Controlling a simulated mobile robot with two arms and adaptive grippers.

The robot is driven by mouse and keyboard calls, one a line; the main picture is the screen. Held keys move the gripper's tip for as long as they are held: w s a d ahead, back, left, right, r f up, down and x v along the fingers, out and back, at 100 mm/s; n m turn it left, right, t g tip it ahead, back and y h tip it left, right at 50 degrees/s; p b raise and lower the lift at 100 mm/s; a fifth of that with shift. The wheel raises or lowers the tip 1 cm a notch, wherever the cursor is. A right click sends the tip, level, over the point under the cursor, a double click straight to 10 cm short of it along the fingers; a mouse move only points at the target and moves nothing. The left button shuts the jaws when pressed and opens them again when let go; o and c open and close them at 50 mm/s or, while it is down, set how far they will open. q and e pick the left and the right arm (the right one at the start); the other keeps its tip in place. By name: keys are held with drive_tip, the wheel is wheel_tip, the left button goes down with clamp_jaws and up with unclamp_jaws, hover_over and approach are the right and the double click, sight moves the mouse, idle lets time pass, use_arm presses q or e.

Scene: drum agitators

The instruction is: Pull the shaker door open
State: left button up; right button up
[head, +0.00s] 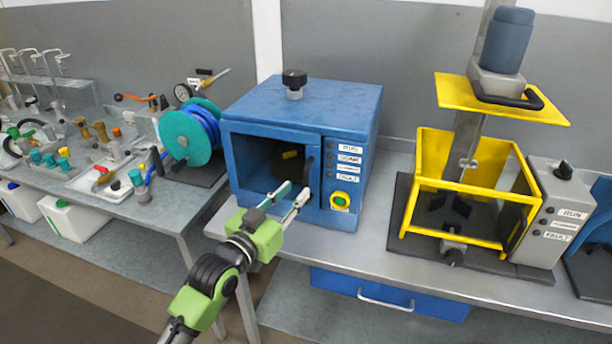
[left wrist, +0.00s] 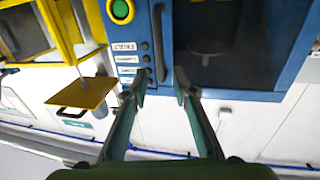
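The blue shaker (head: 300,100) stands on the grey bench with a dark front door (head: 255,160) that looks closed; it also shows in the left wrist view (left wrist: 225,50). The door's dark bar handle (left wrist: 159,42) is on its edge beside the label panel. My left gripper (head: 299,189) is in front of the door near this handle, with its fingers apart. In the left wrist view the handle's near end lies in line with the gap between the fingertips (left wrist: 161,80). I cannot tell whether they touch it. My right gripper is not in view.
A green button (head: 340,200) sits low on the shaker's front panel. A yellow open-framed agitator (head: 480,160) stands to the right, with a grey control box (head: 560,210). A teal and blue hose reel (head: 190,135) and a cluttered side table are at left.

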sight(305, 181)
use_arm(q)
drive_tip(key=shift+p+x, duration=0.6)
drive_tip(key=shift+x, duration=2.8)
drive_tip(key=shift+f, duration=0.1)
drive_tip(key=shift+c, duration=0.3)
clamp_jaws()
